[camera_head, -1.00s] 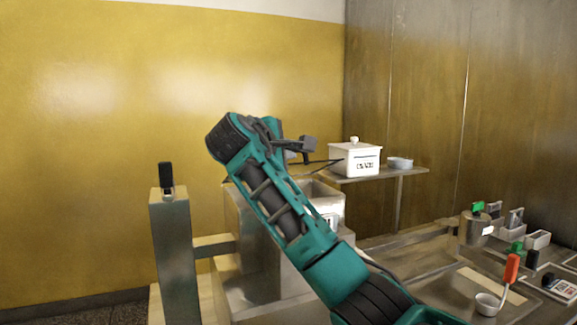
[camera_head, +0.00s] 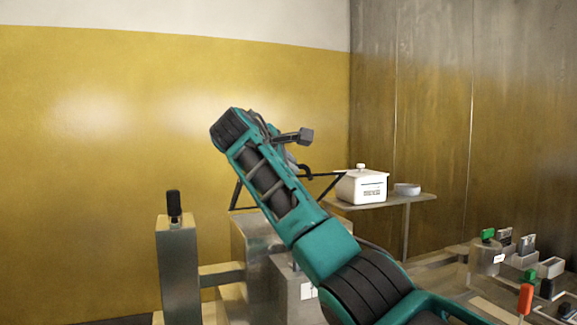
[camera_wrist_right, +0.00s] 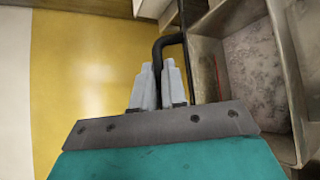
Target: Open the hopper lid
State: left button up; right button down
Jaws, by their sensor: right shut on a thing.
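The metal hopper (camera_head: 252,238) stands behind my right arm in the head view, partly hidden by it. In the right wrist view its open mouth (camera_wrist_right: 250,70) shows at the right, with a mottled grey inside. A thin black-edged lid frame (camera_head: 325,176) is tilted up over the hopper, largely hidden behind my arm. My right gripper (camera_wrist_right: 158,68) is shut on a bent black bar handle (camera_wrist_right: 160,45), whose far part runs along the hopper edge. In the head view the fingers are mostly hidden behind my wrist. My left gripper is not in view.
A metal post with a black knob (camera_head: 174,205) stands left of the hopper. A white lidded box (camera_head: 361,186) and a small bowl (camera_head: 407,189) sit on a shelf behind. Several small containers and tools crowd the bench at the right, including a red-handled one (camera_head: 525,299).

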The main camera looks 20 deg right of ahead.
jog(key=shift+f, duration=0.15)
jog(key=c, duration=1.4)
grip_release()
jog(key=shift+w, duration=0.1)
jog(key=shift+c, duration=0.2)
jog(key=b+v, duration=0.2)
jog(key=v, duration=1.1)
jog(key=shift+c, duration=0.4)
